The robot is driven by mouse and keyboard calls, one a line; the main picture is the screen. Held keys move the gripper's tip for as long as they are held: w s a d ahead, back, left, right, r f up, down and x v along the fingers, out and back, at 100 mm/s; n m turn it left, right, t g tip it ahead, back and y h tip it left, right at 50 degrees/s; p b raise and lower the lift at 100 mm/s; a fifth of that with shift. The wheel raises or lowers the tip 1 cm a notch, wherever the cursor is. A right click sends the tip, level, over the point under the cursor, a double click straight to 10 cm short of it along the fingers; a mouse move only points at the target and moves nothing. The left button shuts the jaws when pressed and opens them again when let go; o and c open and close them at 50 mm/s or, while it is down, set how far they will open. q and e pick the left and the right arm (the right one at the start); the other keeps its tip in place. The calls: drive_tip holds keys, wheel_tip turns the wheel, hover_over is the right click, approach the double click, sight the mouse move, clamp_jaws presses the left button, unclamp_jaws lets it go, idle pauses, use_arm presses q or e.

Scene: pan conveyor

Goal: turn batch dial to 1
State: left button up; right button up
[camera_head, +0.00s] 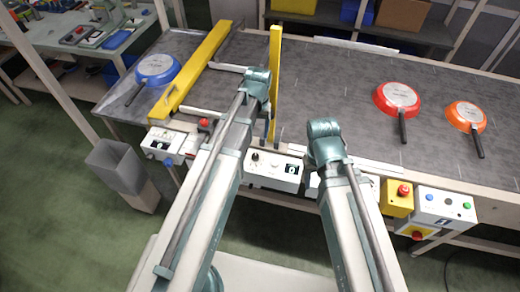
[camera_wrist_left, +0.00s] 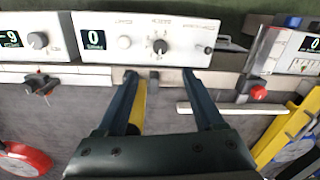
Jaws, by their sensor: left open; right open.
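The batch dial (camera_wrist_left: 160,46) is a small dark knob with tick marks around it on a white control box (camera_wrist_left: 110,55). The box's display (camera_wrist_left: 93,38) reads 0, and a pale round button lies between display and dial. In the head view the dial (camera_head: 255,157) is on the left part of the box, just right of my left arm. My left gripper (camera_wrist_left: 160,74) is open and empty. Its fingertips point at the box, with the dial lined up between them but beyond the tips. The dial's pointer setting is too small to read. My right gripper is hidden behind its own arm.
Another box with a knob (camera_wrist_left: 38,40) and a display sits beside the batch box. A red knob (camera_wrist_left: 258,92) and a yellow bar (camera_head: 275,85) are close by. Blue (camera_head: 158,68), red (camera_head: 397,97) and orange (camera_head: 466,115) pans lie on the grey conveyor.

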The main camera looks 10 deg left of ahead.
sight(255, 156)
use_arm(q)
drive_tip(key=shift+f, duration=0.15)
drive_tip(key=f+b, duration=1.3)
drive_tip(key=shift+a+f+b, duration=0.25)
drive_tip(key=shift+f+b, duration=0.05)
drive_tip(key=shift+b, duration=0.1)
clamp_jaws()
